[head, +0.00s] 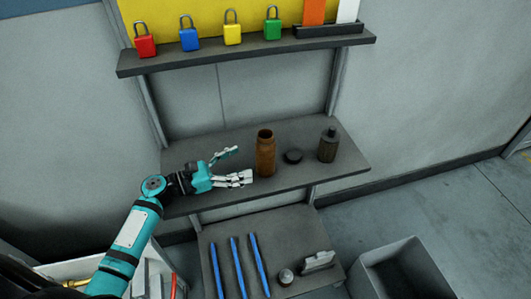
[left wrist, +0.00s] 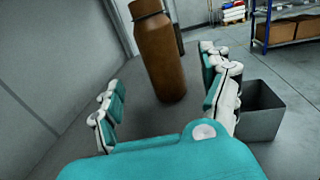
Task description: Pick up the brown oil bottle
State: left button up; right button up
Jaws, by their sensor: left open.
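The brown oil bottle (head: 265,154) stands upright on the middle shelf (head: 210,148). Its top looks open in the head view. My left gripper (head: 236,166) is just left of the bottle, open, with its fingers pointing toward it. In the left wrist view the bottle (left wrist: 162,55) stands ahead, beyond and between the two open fingers (left wrist: 165,100). I cannot tell whether any finger touches it, but a gap shows on the left side. My right gripper is in neither view.
Padlocks, including a red one (head: 145,45), line the shelf above. Blue tools (head: 238,267) lie below. A grey bin (head: 400,270) stands lower right.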

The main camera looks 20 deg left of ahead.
aim_at(265, 154)
pick_arm(q)
jog(key=x, duration=0.8)
jog(key=shift+f+p, duration=0.15)
jog(key=shift+p, duration=0.25)
jog(key=c, duration=1.5)
jog(key=shift+c, duration=0.4)
